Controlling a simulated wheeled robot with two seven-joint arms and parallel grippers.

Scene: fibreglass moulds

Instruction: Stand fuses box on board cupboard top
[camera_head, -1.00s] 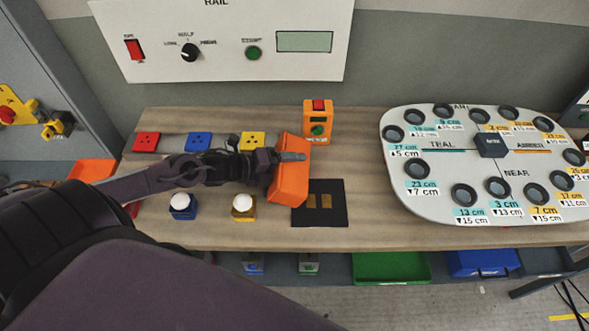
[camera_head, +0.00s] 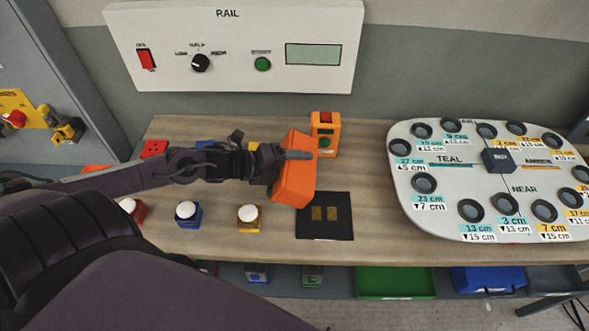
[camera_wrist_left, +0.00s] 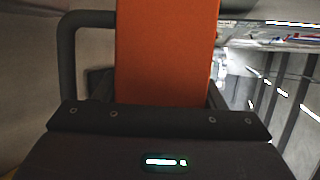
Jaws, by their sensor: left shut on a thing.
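An orange box (camera_head: 296,180), likely the fuses box, is held by my left gripper (camera_head: 284,162) above the workbench. No lettering on it is readable. The jaws are shut on it, and my dark arm reaches in from the left. In the left wrist view the orange box (camera_wrist_left: 166,50) fills the middle between the fingers. A grey cabinet (camera_head: 60,60) at the far left may be the board cupboard, but no label shows; its top is out of view. My right gripper is not in view.
The workbench (camera_head: 375,190) holds a dark mat (camera_head: 340,230), an orange button box (camera_head: 325,135) and several white-topped buttons (camera_head: 250,214). A round-holed board (camera_head: 450,180) stands at right. A RAIL panel (camera_head: 240,80) is on the wall. Green (camera_head: 390,290) and blue bins sit below.

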